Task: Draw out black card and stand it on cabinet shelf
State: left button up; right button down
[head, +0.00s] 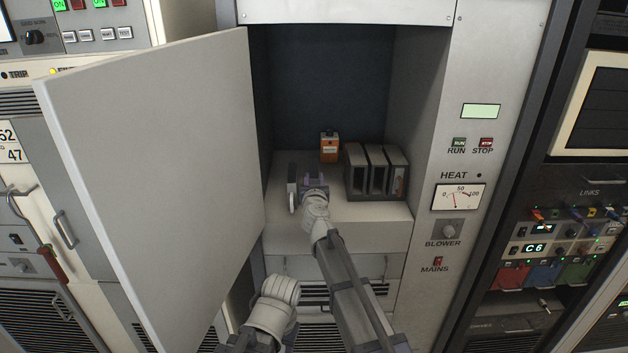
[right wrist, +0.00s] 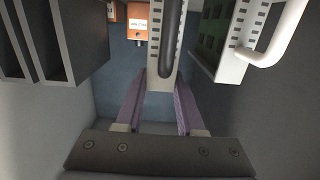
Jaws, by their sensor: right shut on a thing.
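My right gripper (head: 314,182) is over the cabinet shelf (head: 345,212), left of the black rack. In the right wrist view its purple fingers (right wrist: 160,105) are shut on the black card (right wrist: 153,72), which has a pale, perforated front plate and a black handle. In the head view the gripper mostly hides this card. Whether its lower edge touches the shelf I cannot tell. A second card with a white handle (head: 291,188) stands just left of the gripper; the right wrist view shows its green board (right wrist: 211,28) on the right. My left gripper's fingers do not show.
The black slotted rack (head: 356,192) stands on the shelf's right side. An orange box (head: 329,147) is behind the gripper. The open door (head: 150,170) blocks the left side. The cabinet's right wall (head: 410,110) is close to the rack. Bare shelf lies in front of the rack.

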jog(key=shift+f+b, duration=0.8)
jog(key=shift+c, duration=2.2)
grip_release()
jog(key=shift+s, duration=0.1)
